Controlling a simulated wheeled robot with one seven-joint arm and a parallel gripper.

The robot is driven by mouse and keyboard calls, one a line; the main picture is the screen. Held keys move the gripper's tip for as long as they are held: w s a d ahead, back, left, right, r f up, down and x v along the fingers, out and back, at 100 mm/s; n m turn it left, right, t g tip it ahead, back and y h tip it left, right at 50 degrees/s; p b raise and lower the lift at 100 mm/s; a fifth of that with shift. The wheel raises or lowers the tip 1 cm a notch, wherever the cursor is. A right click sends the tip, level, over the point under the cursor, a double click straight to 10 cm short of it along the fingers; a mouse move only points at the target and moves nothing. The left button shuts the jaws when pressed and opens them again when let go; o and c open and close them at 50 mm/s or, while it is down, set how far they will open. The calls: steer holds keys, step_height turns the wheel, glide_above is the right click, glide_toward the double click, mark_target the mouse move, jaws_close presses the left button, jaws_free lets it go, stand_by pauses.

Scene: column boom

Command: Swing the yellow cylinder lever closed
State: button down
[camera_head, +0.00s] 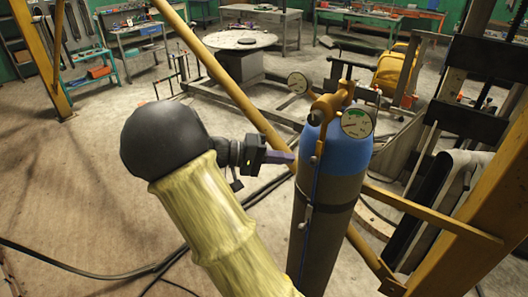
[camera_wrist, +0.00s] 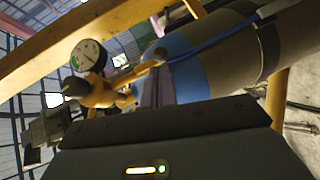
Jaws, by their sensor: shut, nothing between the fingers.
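The gas cylinder (camera_head: 326,205) stands upright, grey-brown with a blue top; its blue band (camera_wrist: 188,72) fills the middle of the wrist view. A yellow valve fitting (camera_head: 328,105) sits on top. The yellow lever (camera_head: 319,147) hangs down from it along the cylinder's near left side. In the wrist view the lever (camera_wrist: 136,72) runs from the fitting to a rounded end by my fingertips. My gripper (camera_head: 290,157) is shut and empty, its tips just left of the cylinder near the lever's lower end. I cannot tell whether they touch.
Round gauges (camera_head: 356,123) flank the fitting. A thin blue hose (camera_head: 313,190) runs down the cylinder. Yellow boom beams (camera_head: 232,88) pass behind it, and a yellow frame (camera_head: 480,215) stands close on the right. Dark cables (camera_head: 130,274) lie on the floor. The floor at left is open.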

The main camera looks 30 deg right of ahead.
mark_target(316, 154)
steer(key=p+x, duration=0.1)
steer(key=x, duration=0.3)
steer(key=shift+w+a+f, duration=0.1)
steer(key=shift+w, duration=0.05)
stand_by(0.4)
steer(key=shift+g, duration=0.3)
